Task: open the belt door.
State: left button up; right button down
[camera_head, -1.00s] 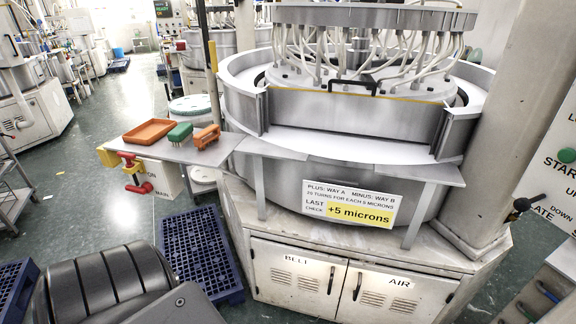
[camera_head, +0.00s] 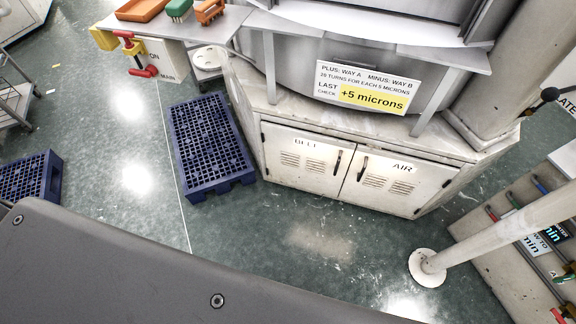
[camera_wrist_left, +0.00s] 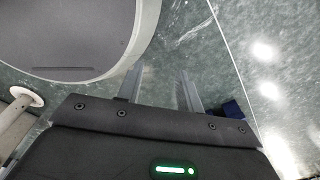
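The belt door (camera_head: 300,160) is the left door of the low white cabinet in the head view. It is shut, with "BELT" lettering, vent slots and a dark upright handle (camera_head: 338,162) near its right edge. The air door (camera_head: 395,185) beside it is also shut. My left gripper (camera_wrist_left: 161,85) shows in the left wrist view with its two fingers apart and nothing between them. Floor lies beyond the fingers, and the belt door is not in that view. The head view shows neither gripper.
A blue pallet (camera_head: 208,145) lies on the floor left of the cabinet. A pale post (camera_head: 500,225) with a round foot stands at the right, near a panel with coloured handles. The floor in front of the doors is clear. A side shelf (camera_head: 190,28) holds trays and brushes.

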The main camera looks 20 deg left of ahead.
aim_at(304, 160)
jog(key=k, duration=0.35)
jog(key=u, duration=0.35)
jog(key=i, duration=0.5)
jog(key=z, duration=0.05)
jog(key=k, duration=1.3)
jog(key=z, duration=0.6)
jog(key=i, duration=0.9)
jog(key=z, duration=0.85)
